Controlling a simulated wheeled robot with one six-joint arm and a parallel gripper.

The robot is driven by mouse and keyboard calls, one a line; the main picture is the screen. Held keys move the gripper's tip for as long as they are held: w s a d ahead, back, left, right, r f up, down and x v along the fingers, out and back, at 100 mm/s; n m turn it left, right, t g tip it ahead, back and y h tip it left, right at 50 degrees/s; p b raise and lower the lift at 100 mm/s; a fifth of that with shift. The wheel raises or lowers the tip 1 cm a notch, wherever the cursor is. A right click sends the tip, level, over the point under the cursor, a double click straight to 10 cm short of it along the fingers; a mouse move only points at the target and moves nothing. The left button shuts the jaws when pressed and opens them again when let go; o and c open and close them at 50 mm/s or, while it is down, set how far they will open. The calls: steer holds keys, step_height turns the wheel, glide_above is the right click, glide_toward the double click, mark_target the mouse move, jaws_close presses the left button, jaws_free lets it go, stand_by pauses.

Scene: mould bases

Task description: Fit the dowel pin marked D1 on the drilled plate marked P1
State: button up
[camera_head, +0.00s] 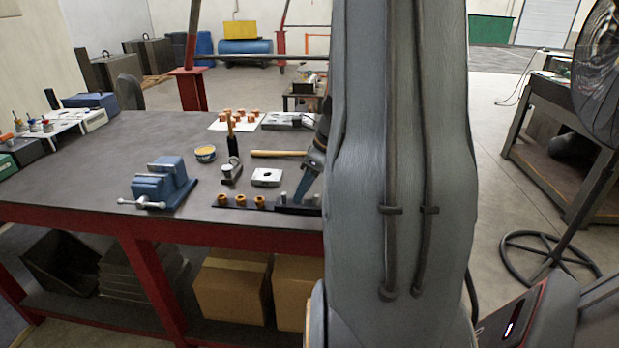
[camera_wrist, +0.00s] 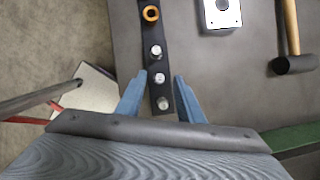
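In the wrist view three silver pins (camera_wrist: 156,51) (camera_wrist: 159,78) (camera_wrist: 165,103) stand in a row on a dark strip (camera_wrist: 148,34). The D1 mark cannot be read. A pale block-like plate with a central hole (camera_wrist: 210,24) lies to the right of the strip; it also shows in the head view (camera_head: 275,181), with no readable P1 mark. My gripper (camera_wrist: 160,75) is open, its blue fingers on either side of the strip, with the middle pin seen between the fingertips. Whether it touches a pin cannot be told. In the head view my arm hides part of the strip.
Orange bushings (camera_head: 241,201) stand on the strip's left part. A mallet (camera_wrist: 293,64) lies right of the plate in the wrist view. A blue vise (camera_head: 158,185), a yellow-topped tub (camera_head: 205,153) and a small metal part (camera_head: 231,174) stand left.

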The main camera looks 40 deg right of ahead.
steer(key=shift+w+a+f, duration=0.1)
steer(key=shift+w+f, duration=0.15)
steer(key=shift+f, duration=0.35)
jaws_close()
steer(key=shift+r, duration=0.1)
steer(key=shift+r+p, duration=1.05)
steer(key=shift+p, duration=0.25)
